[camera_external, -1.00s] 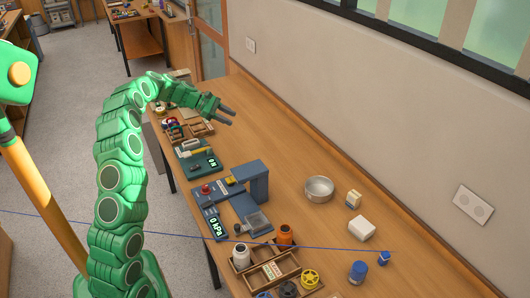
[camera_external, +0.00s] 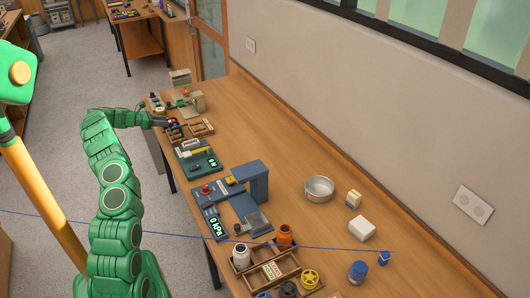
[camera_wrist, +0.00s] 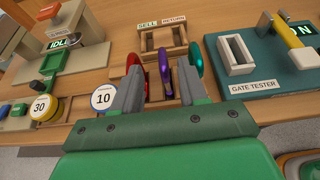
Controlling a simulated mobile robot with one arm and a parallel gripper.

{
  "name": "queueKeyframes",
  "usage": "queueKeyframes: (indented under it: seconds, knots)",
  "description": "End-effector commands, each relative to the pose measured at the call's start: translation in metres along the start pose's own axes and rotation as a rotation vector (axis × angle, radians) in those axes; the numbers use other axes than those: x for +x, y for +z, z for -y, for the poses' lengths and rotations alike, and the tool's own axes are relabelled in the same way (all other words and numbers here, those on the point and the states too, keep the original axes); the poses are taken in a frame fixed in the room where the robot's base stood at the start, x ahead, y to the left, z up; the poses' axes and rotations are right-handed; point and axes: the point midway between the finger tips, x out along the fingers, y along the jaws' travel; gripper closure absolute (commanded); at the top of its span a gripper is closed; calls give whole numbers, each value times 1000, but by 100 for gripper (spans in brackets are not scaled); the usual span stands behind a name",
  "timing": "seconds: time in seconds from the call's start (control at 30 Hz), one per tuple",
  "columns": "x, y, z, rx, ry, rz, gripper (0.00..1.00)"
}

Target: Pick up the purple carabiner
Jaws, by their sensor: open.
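The purple carabiner (camera_wrist: 165,72) stands upright in a wooden holder, between a red carabiner (camera_wrist: 133,62) on its left and a green carabiner (camera_wrist: 195,58) on its right. My gripper (camera_wrist: 160,82) is open, with its fingers on either side of the purple carabiner in the wrist view; I cannot tell whether they touch it. The left finger partly covers the red carabiner, and the right finger overlaps the green one. In the external view my gripper (camera_external: 162,122) is low at the holder, and the carabiners are too small to separate.
A wooden tray labelled SELL and RETURN (camera_wrist: 178,50) lies just beyond the holder. The gate tester (camera_wrist: 245,75) stands close on the right. Round weights marked 10 (camera_wrist: 103,98) and 30 (camera_wrist: 42,107) sit on the left. Bare tabletop (camera_external: 240,125) lies towards the wall.

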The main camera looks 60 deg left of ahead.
Motion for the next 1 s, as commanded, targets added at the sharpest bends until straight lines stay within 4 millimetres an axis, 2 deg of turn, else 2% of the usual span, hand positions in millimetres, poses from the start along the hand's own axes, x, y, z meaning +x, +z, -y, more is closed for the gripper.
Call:
queueKeyframes:
  seconds: [0.47,0.73,1.0]
  knots:
    - [36,0,1,0,-2,0,57]
    - [72,0,4,1,-5,-1,57]
    - [78,1,3,1,-2,1,57]
